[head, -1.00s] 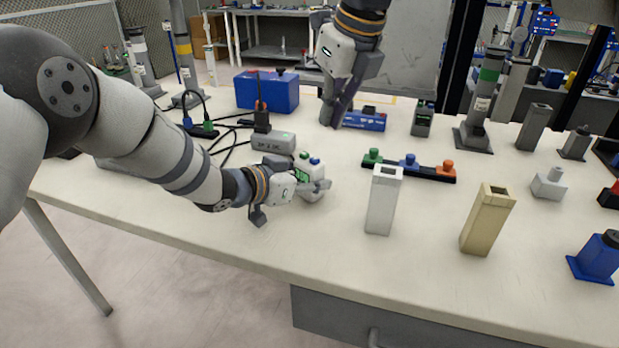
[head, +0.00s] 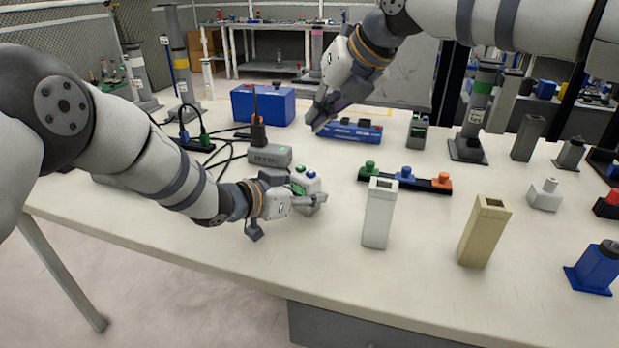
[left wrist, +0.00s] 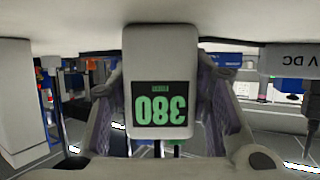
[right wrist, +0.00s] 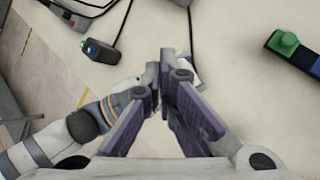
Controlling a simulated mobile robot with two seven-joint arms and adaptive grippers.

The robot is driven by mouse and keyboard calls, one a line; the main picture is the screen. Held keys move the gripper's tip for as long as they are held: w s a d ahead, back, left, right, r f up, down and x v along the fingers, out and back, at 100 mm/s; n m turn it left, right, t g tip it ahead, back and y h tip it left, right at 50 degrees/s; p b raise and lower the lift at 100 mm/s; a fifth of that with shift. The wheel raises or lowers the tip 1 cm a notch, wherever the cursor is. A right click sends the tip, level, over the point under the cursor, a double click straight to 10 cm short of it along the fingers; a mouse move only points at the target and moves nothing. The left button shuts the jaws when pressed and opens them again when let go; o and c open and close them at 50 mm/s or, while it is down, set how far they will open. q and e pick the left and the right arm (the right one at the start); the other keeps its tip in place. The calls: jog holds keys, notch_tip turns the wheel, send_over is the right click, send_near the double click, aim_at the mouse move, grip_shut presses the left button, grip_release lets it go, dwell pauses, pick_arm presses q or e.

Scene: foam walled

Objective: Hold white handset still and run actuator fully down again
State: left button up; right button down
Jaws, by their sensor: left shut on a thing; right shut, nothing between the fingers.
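The white handset (head: 306,181) stands on the bench, with a green and a blue button on top. My left gripper (head: 312,200) is shut on it from the left. In the left wrist view the handset (left wrist: 160,60) sits between the fingers, and its green display reads 380, upside down. My right gripper (head: 318,122) is shut and empty, above the bench behind the handset. In the right wrist view its closed fingertips (right wrist: 166,72) partly hide a white piece, perhaps the handset. I cannot tell which of the devices is the actuator.
A grey power box (head: 268,156) with black cables is behind my left gripper. A blue device (head: 352,131) lies near my right gripper. A black strip with coloured knobs (head: 403,177), a white post (head: 379,215) and a tan post (head: 484,232) stand to the right.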

jog(key=shift+w+a+r+m+t+y, duration=0.1)
jog(key=shift+w+r+m+t+y, duration=0.15)
jog(key=shift+r+m, duration=0.15)
jog(key=shift+w+a+r+m+t+y, duration=0.15)
jog(key=shift+r+m+y, duration=0.1)
jog(key=shift+r+m, duration=0.15)
send_over(315, 176)
jog(key=shift+w+f, duration=0.2)
jog(key=shift+f, duration=2.05)
jog(key=shift+w+f, duration=0.15)
jog(key=shift+f, duration=2.05)
jog(key=shift+f, duration=0.1)
jog(key=shift+f, duration=0.35)
jog(key=shift+f, duration=0.55)
jog(key=shift+r, duration=0.1)
dwell(0.7)
jog(key=shift+r, duration=0.9)
